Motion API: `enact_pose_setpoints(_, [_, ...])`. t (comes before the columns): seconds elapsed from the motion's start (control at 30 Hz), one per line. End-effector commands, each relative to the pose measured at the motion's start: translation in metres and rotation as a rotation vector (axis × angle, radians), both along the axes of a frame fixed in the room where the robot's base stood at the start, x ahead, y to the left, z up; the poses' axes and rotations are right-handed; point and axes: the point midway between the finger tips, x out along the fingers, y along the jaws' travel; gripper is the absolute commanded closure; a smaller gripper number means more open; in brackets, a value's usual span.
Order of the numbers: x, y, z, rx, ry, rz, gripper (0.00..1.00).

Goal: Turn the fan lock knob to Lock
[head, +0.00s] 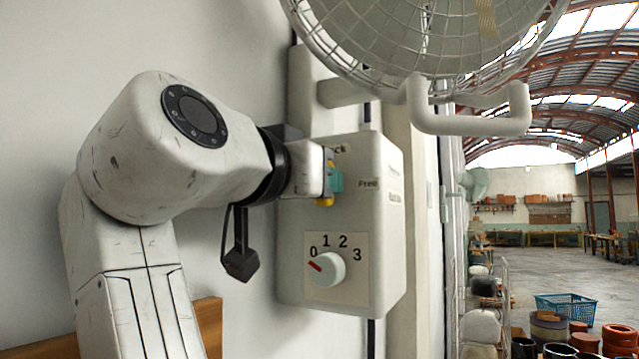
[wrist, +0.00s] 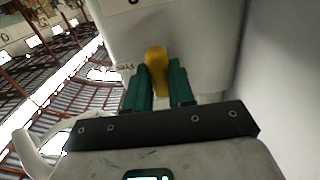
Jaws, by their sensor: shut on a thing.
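The fan lock knob is yellow. In the wrist view the knob (wrist: 156,62) sits between the two green fingers of my gripper (wrist: 161,85), which is shut on it. In the head view a small yellow part of the knob (head: 325,201) shows below the green fingertip of my gripper (head: 335,180). The knob is on the front of a white control box (head: 385,225). The label "Free" (head: 368,183) shows right of the knob. Only "ck" of the Lock label (head: 340,149) shows above it; my gripper hides the rest.
A speed dial (head: 327,268) marked 0 to 3 sits lower on the box, its red mark toward 0. The caged fan (head: 400,40) and its white bracket (head: 470,122) hang above. Pots and a blue crate (head: 567,307) stand far right.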

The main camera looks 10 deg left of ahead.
Motion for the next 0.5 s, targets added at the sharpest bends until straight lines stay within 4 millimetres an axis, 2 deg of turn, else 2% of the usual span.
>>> enact_pose_setpoints(0.4, [0.0005,0.0007,-0.0041,0.007,0.007,-0.001,1.00])
enact_pose_setpoints(0.43, [0.0005,0.0007,-0.0040,0.007,0.007,-0.001,0.74])
enact_pose_setpoints(0.5, [0.0005,0.0007,-0.0037,0.006,0.006,-0.001,0.67])
